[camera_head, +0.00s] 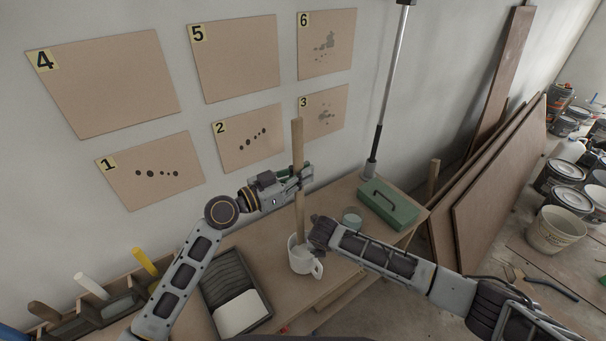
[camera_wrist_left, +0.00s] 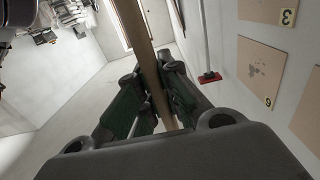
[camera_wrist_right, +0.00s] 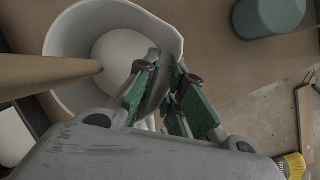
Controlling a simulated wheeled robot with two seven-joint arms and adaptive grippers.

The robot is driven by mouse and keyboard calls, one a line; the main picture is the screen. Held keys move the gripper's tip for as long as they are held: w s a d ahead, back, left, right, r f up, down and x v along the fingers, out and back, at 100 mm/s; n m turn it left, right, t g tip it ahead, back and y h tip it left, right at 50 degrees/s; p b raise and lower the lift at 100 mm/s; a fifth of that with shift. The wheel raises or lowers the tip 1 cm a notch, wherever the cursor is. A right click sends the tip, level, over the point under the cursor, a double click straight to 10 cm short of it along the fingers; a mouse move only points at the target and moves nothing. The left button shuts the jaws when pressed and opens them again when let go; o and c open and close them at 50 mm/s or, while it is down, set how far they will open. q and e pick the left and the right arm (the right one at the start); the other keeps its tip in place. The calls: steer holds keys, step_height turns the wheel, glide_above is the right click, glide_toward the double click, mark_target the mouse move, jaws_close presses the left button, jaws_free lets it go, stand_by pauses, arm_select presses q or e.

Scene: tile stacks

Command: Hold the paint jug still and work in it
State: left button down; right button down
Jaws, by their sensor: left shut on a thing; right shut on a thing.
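The white paint jug (camera_head: 303,265) stands on the workbench, its handle toward the lower right. A long wooden stick (camera_head: 298,145) stands nearly upright with its lower end inside the jug. My left gripper (camera_head: 301,178) is shut around the stick well above the jug; the left wrist view shows the stick (camera_wrist_left: 135,25) between its green-padded fingers. My right gripper (camera_head: 318,236) is shut on the jug's rim. In the right wrist view, the jug's wall (camera_wrist_right: 70,40) passes to the fingers (camera_wrist_right: 166,85), and the stick (camera_wrist_right: 40,72) reaches in over pale contents.
A paint tray (camera_head: 257,275) lies left of the jug. A teal can (camera_head: 352,217) and a green toolbox (camera_head: 388,206) stand behind it to the right. Handled tools stand in a divided box (camera_head: 100,309) at the left. Numbered panels hang on the wall close behind my left arm.

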mark_target(294, 167)
arm_select(q)
steer(key=shift+r, duration=0.1)
steer(key=shift+r, duration=1.95)
arm_select(e)
steer(key=c, duration=1.4)
jaws_free()
steer(key=shift+c, duration=0.2)
steer(key=shift+r, duration=0.1)
steer(key=v, duration=1.1)
steer(key=shift+s+r, duration=0.15)
steer(key=shift+r, duration=0.25)
arm_select(q)
steer(key=shift+f, duration=0.1)
